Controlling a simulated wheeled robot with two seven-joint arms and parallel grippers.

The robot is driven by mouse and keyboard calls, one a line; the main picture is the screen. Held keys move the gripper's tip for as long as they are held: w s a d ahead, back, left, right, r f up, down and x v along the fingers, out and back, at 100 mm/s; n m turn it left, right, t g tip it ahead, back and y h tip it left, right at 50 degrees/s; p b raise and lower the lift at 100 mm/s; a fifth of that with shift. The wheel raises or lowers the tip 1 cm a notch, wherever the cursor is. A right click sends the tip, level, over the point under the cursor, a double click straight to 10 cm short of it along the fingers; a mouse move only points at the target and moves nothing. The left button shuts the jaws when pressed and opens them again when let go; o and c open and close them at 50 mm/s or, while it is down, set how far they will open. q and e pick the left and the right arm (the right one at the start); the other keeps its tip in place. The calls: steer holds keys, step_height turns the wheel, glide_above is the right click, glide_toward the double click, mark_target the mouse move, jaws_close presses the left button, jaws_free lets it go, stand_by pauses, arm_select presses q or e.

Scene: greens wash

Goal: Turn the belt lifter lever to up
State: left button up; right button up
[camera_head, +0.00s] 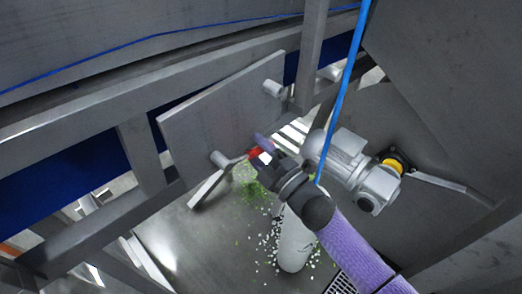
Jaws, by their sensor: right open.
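A lever with a red grip (254,154) shows beside the lower stub of a tilted grey metal plate (200,110). A thin bar runs from the grip toward the stub. My right gripper (262,156) is at the red grip, open, and partly covers it. I cannot tell whether the fingers touch the grip or only stand around it. My right arm, in a purple sleeve, comes in from the lower right. My left gripper is not in view.
A grey motor (342,158) with a yellow ring (392,164) and a metal bar (435,182) stands right of my gripper. A blue cable (348,75) hangs close by. Scattered green bits (252,190) lie on the floor. Frame beams (140,155) close off the left.

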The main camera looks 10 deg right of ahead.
steer(key=v, duration=1)
